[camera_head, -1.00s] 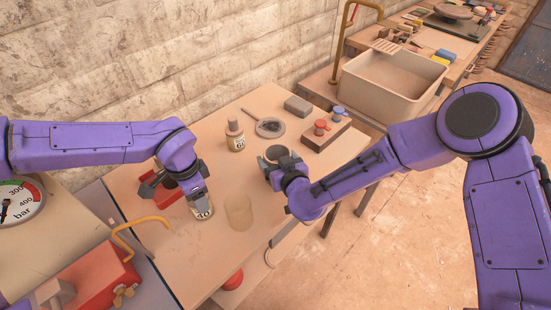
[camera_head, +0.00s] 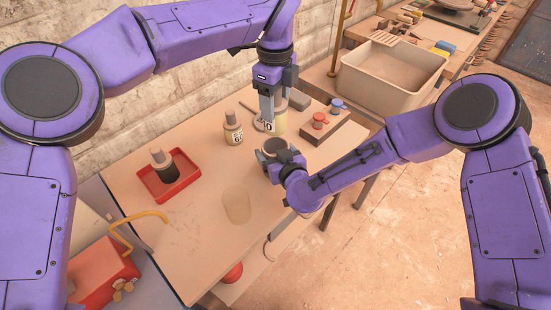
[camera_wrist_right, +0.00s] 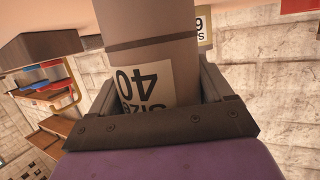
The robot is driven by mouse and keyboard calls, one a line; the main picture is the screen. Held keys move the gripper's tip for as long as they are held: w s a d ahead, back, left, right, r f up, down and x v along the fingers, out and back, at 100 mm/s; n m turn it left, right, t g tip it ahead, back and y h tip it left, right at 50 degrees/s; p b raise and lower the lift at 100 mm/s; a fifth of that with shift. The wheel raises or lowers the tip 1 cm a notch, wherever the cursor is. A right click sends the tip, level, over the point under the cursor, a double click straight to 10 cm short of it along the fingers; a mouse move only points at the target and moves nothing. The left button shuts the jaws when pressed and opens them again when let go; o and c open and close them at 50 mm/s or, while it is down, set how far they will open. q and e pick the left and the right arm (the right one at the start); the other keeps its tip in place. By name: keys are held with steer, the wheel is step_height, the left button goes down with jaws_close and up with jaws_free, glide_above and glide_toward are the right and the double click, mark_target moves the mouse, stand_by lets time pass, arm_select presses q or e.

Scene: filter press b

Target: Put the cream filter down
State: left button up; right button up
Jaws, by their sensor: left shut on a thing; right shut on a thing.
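My left gripper (camera_head: 268,112) is shut on a cream filter (camera_head: 279,123), a pale cylinder with a label that seems to read 10. It holds the filter upright at the back of the table, just behind my right gripper; whether its base touches the table is hard to tell. My right gripper (camera_head: 278,168) is shut on a grey-brown cylinder (camera_head: 276,146). In the right wrist view this cylinder (camera_wrist_right: 150,45) carries a "Size 40" label between the fingers (camera_wrist_right: 158,100). Its lower end is hidden in the head view.
A red tray (camera_head: 180,184) holds a dark-based jar (camera_head: 161,162). A stoppered bottle labelled 60 (camera_head: 233,130) stands left of the filter.

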mark_target(275, 132)
arm_select(q)
step_height(275, 132, down, 10)
steer(key=shift+w+r, duration=0.1)
steer(key=shift+w, duration=0.1)
arm_select(e)
steer(key=shift+w+a, duration=0.1)
arm_select(q)
steer(key=o, duration=1.2)
steer(key=shift+c, duration=0.2)
step_height(275, 132, up, 12)
arm_select(e)
steer(key=o, duration=1.2)
